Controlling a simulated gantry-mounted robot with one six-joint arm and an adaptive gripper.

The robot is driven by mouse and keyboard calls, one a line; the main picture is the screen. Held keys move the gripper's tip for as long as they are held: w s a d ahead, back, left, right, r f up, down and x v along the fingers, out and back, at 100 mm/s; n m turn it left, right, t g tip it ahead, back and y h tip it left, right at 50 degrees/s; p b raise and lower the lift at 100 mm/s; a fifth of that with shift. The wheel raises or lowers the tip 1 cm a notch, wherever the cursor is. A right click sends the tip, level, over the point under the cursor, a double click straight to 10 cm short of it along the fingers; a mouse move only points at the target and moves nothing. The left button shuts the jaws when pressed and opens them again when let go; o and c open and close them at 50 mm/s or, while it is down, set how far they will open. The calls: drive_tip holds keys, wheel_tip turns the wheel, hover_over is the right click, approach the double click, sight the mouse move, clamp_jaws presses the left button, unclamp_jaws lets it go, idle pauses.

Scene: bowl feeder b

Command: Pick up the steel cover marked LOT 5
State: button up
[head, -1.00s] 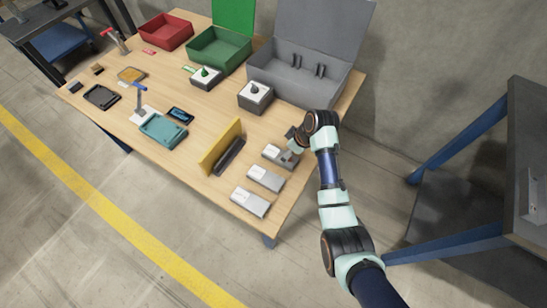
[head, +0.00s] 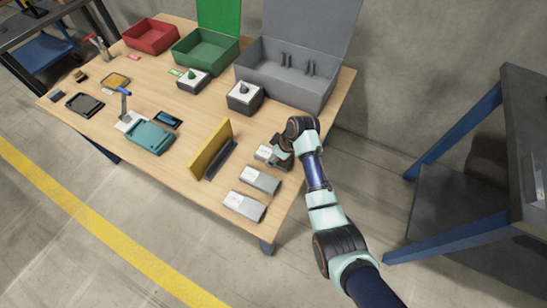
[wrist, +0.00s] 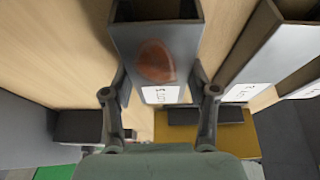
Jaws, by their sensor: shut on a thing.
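Three grey steel covers with white labels lie in a row near the table's right front edge in the head view. My gripper (head: 281,151) is at the rearmost cover (head: 263,154) and partly hides it. In the wrist view my gripper (wrist: 160,80) is shut on this cover (wrist: 130,35), with one finger on each side. The cover is channel-shaped, with a reddish-brown oval patch (wrist: 156,62) and a white label (wrist: 161,94). The label's print is too small to read surely. I cannot tell whether the cover is clear of the table.
The middle cover (head: 260,180) and front cover (head: 244,206) lie close by. A yellow upright plate (head: 208,150) with a dark strip stands left of them. A large open grey box (head: 300,90) and a grey block with a knob (head: 244,97) are behind. Free wood lies between.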

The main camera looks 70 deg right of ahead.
drive_tip(key=c, duration=0.5)
wheel_tip(320, 180, up, 20)
drive_tip(key=p, duration=0.9)
drive_tip(key=shift+p, duration=0.3)
drive_tip(key=shift+c, duration=0.2)
